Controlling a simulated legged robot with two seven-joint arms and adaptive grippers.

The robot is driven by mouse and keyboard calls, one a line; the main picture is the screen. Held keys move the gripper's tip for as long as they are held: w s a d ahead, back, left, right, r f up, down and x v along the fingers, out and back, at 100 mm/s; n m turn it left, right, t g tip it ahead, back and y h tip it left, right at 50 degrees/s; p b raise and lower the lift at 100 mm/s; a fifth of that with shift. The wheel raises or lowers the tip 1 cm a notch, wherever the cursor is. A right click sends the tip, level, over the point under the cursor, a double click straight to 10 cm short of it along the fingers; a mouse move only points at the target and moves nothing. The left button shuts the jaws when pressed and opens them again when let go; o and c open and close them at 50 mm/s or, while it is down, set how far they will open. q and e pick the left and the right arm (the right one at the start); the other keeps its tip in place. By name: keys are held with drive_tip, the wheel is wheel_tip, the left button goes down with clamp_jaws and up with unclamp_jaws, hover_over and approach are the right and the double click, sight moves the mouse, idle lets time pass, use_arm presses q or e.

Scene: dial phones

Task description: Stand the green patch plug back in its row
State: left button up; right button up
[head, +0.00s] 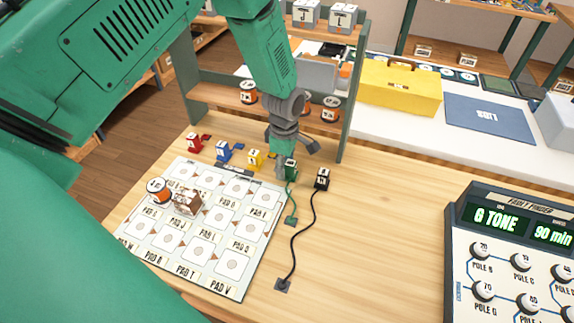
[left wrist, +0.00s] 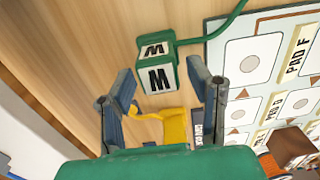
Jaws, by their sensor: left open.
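The green patch plug (head: 290,171) is on the wooden table, between the yellow plug (head: 255,159) and the black plug (head: 322,179). It looks upright, and its green cord runs to a small green plate (head: 291,221). In the left wrist view the green plug (left wrist: 157,75) shows an M on two faces. My left gripper (head: 290,148) points down just above it and hides part of its top. The gripper (left wrist: 159,80) is open, with the plug ahead between its fingertips and a visible gap on each side. My right gripper is not in view.
Red (head: 194,142) and blue (head: 222,151) plugs stand farther left in the row. A lettered pad board (head: 235,290) lies in front, bearing a brown block (head: 188,202) and an orange-sided round piece (head: 158,190). A shelf stands behind; the Fault Finder console (head: 515,260) is at right.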

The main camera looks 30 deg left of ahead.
sight(287, 161)
use_arm(q)
drive_tip(key=shift+r, duration=0.3)
drive_tip(key=r, duration=1.1)
drive_tip(key=shift+d, duration=0.4)
drive_tip(key=shift+a+r, duration=0.35)
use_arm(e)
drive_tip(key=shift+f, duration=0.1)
use_arm(q)
drive_tip(key=shift+d, duration=0.2)
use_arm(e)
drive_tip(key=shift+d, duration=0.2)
